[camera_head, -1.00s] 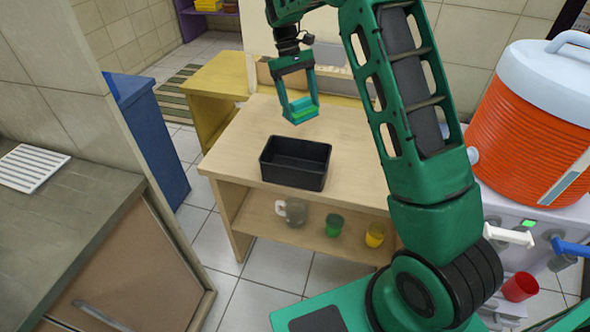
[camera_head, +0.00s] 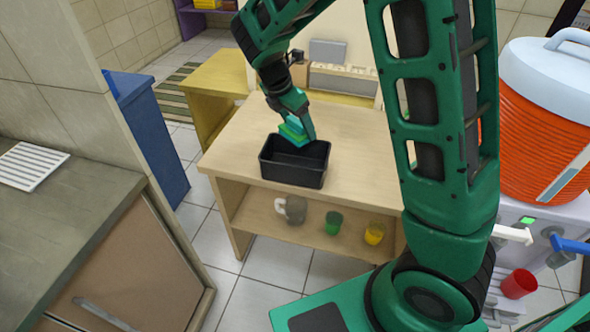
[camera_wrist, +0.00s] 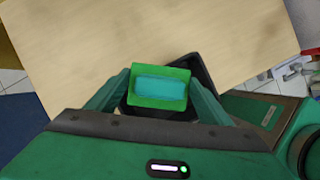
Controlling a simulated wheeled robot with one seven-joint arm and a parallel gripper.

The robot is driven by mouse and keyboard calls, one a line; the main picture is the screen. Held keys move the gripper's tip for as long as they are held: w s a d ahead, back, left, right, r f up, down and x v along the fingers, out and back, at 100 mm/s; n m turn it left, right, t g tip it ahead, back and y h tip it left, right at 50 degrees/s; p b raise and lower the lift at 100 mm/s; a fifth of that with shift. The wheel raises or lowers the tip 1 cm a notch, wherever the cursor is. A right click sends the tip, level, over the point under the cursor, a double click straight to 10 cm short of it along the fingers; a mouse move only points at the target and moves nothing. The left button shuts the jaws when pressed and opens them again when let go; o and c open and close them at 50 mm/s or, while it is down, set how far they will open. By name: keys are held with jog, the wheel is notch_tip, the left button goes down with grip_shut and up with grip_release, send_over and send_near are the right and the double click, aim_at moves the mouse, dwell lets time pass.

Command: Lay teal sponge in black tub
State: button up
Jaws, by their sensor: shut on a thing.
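The teal sponge (camera_head: 291,134) with a green layer is held between the fingers of my gripper (camera_head: 296,133), just above the back part of the black tub's opening. The black tub (camera_head: 292,174) stands on the wooden table, open at the top and seemingly empty. In the wrist view the sponge (camera_wrist: 161,88) sits between the two green fingers of my gripper (camera_wrist: 160,90), teal in the middle with a green border. It hides part of the black tub (camera_wrist: 205,75) below it. Whether the sponge touches the tub's rim cannot be told.
The wooden table (camera_head: 350,150) has free room around the tub. Its lower shelf holds a grey mug (camera_head: 293,209), a green cup (camera_head: 334,222) and a yellow cup (camera_head: 374,233). An orange cooler (camera_head: 545,130) stands at the right, with a red cup (camera_head: 519,285) below its taps.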

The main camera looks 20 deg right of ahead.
aim_at(300, 135)
jog(key=s+n, duration=0.1)
jog(key=n, duration=0.1)
jog(key=s+n+t+y, duration=0.1)
jog(key=n, duration=0.1)
jog(key=s+n+t, duration=0.1)
jog(key=n, duration=0.1)
jog(key=shift+s+a+f, duration=0.1)
jog(key=shift+s+a, duration=0.15)
jog(key=shift+a, duration=0.15)
jog(key=shift+s+f+n+y, duration=0.15)
jog(key=shift+n+y, duration=0.15)
jog(key=shift+n, duration=0.1)
notch_tip(300, 135, down, 10)
jog(key=shift+r, duration=0.1)
jog(key=o, duration=1)
jog(key=v, duration=1.2)
jog(key=shift+s, duration=0.1)
